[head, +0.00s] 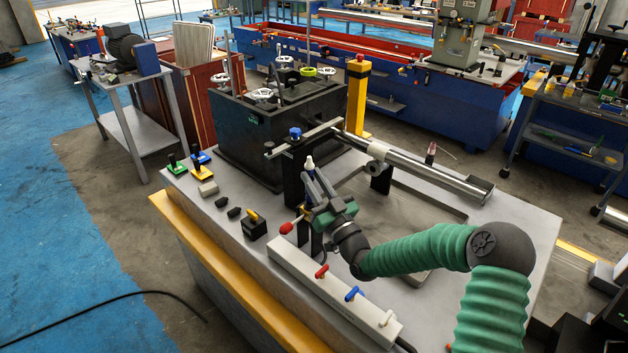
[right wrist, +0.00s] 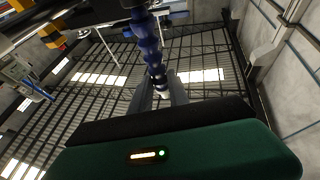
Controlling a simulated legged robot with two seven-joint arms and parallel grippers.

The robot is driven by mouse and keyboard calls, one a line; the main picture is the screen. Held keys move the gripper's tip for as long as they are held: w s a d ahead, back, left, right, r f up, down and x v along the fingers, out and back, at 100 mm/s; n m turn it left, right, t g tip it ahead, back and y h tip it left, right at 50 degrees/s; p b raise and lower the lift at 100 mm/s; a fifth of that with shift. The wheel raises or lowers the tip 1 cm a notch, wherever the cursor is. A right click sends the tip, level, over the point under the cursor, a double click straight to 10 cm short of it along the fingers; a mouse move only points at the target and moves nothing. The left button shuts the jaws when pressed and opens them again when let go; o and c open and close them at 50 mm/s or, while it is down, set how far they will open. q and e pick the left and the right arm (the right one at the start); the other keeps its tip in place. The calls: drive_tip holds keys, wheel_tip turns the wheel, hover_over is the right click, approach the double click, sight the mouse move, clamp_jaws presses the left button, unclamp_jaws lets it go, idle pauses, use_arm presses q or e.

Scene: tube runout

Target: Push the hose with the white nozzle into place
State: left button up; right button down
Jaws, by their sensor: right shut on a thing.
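In the right wrist view the hose (right wrist: 148,42) is a blue segmented line running from a dark fixture at the top down to its white nozzle (right wrist: 163,93). The nozzle end lies between the two fingers of my right gripper (right wrist: 160,98), which is shut on it. In the head view the white nozzle (head: 310,162) shows as a small pale tip beside the dark upright post on the table, at the fingers of my right gripper (head: 316,184). Most of the hose is hidden there. My left gripper is not in view.
A steel tube (head: 420,168) runs along the bench (head: 505,240) behind the gripper. A black box with handwheels (head: 275,130) stands behind left. A white switch strip (head: 325,290) with coloured levers lies in front. A red-knobbed lever (head: 287,228) is close to the gripper.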

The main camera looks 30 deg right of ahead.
drive_tip(key=shift+f+b, duration=0.55)
drive_tip(key=shift+f, duration=0.05)
drive_tip(key=c, duration=1.2)
unclamp_jaws()
drive_tip(key=shift+o, duration=0.2)
drive_tip(key=b+v, duration=0.1)
drive_tip(key=v, duration=0.6)
drive_tip(key=shift+s, duration=0.25)
drive_tip(key=shift+f, duration=0.15)
